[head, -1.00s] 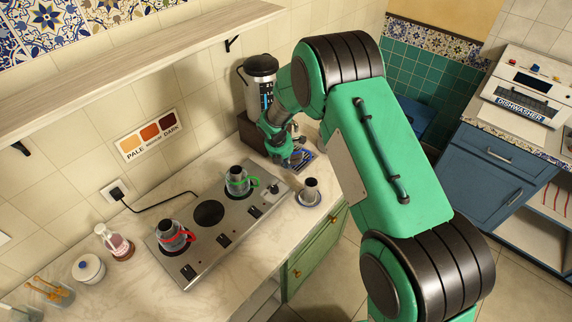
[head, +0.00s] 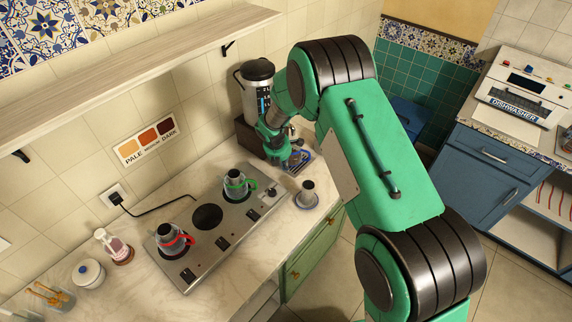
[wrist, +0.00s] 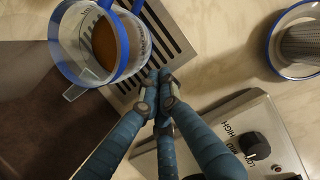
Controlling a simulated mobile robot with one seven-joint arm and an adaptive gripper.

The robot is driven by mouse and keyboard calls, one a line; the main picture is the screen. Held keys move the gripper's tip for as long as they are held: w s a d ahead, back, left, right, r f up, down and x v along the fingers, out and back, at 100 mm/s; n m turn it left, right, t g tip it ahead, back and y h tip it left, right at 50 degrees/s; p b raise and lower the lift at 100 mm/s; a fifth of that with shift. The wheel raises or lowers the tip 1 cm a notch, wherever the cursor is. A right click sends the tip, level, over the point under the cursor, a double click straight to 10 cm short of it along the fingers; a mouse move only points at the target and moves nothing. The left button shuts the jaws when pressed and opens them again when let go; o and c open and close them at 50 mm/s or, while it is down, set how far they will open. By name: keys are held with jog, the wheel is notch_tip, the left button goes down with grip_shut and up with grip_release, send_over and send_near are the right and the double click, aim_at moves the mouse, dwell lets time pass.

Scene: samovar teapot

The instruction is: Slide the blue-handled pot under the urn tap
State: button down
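The blue-handled pot (wrist: 140,48) is clear glass with a blue rim and brown liquid inside. In the wrist view it is at the upper left, partly over a slotted metal grate (wrist: 176,40). In the head view its blue part (head: 303,157) shows beside my gripper, and the rest is mostly hidden. The urn (head: 257,92) is a steel cylinder with a black top, standing on a brown base; its tap is hidden behind my arm. My gripper (wrist: 158,88) has its fingertips together with nothing visible between them, beside the pot's lower right edge. Contact with the pot is unclear.
A metal strainer cup (wrist: 302,45) stands on a blue-rimmed saucer at the right. The hob (head: 224,250) holds a green-handled pot (head: 236,184) and a red-handled pot (head: 172,240). A shelf (head: 130,75) runs along the wall above. Counter shows bare between saucer and grate.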

jog(key=shift+s+a+r, duration=0.25)
jog(key=shift+s+a, duration=0.3)
jog(key=shift+a, duration=0.05)
jog(key=shift+s+a+r, duration=0.2)
jog(key=shift+s+a, duration=0.35)
jog(key=p+v, duration=0.1)
jog(key=v, duration=0.8)
jog(key=shift+d+r, duration=0.1)
jog(key=shift+r, duration=0.05)
